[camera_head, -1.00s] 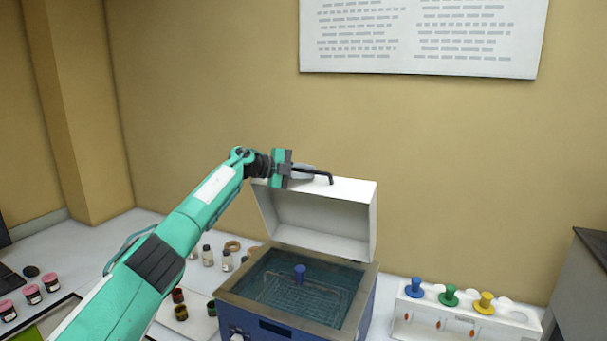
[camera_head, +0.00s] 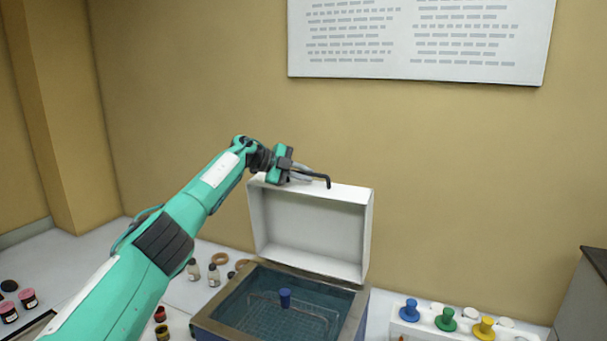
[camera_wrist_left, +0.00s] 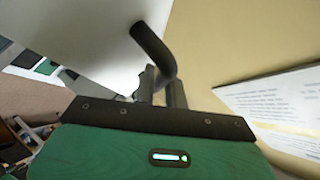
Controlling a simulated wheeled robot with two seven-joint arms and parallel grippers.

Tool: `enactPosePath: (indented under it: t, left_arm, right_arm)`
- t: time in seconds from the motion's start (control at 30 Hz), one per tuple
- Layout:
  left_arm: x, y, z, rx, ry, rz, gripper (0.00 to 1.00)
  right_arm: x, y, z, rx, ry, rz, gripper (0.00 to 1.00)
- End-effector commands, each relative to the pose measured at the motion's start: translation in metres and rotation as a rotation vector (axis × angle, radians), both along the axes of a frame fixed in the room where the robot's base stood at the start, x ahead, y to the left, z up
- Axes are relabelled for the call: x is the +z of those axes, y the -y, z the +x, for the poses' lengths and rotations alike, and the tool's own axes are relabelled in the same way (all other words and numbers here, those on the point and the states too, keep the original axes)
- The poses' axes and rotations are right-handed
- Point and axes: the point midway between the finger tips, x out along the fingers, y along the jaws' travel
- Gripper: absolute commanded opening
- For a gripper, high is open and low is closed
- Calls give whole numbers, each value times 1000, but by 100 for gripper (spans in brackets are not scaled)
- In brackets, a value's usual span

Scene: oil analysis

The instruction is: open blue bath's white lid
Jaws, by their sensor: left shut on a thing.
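The blue bath (camera_head: 275,305) stands on the bench with its white lid (camera_head: 310,235) raised, standing nearly upright at the back edge. In the left wrist view, the gripper fingers (camera_wrist_left: 161,88) close around the black handle (camera_wrist_left: 153,50), beside the white lid (camera_wrist_left: 90,35). My right gripper is not in view.
A white rack (camera_head: 415,328) with blue, green and yellow knobs stands right of the bath. Small bottles (camera_head: 213,275) and jars (camera_head: 162,335) stand to its left. The wall is behind the lid, and a grey box (camera_head: 590,300) is at far right.

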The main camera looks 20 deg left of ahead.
Motion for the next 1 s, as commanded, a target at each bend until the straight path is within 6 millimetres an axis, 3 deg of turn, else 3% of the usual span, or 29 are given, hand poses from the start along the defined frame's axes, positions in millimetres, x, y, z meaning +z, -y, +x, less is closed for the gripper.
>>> enactPosePath:
  t: [0.03,0.07,0.17,0.63,1.0]
  left_arm:
    - [-5,0,0,-1,-8,2,0]
    - [-5,0,0,-1,-8,2,14]
    - [-4,0,0,-1,-6,2,34]
    - [-4,-8,-5,-1,-4,5,34]
    - [27,-62,-48,2,3,2,34]
  right_arm:
    - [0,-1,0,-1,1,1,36]
    - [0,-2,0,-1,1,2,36]
    - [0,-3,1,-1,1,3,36]
    - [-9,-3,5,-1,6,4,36]
    - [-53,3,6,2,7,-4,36]
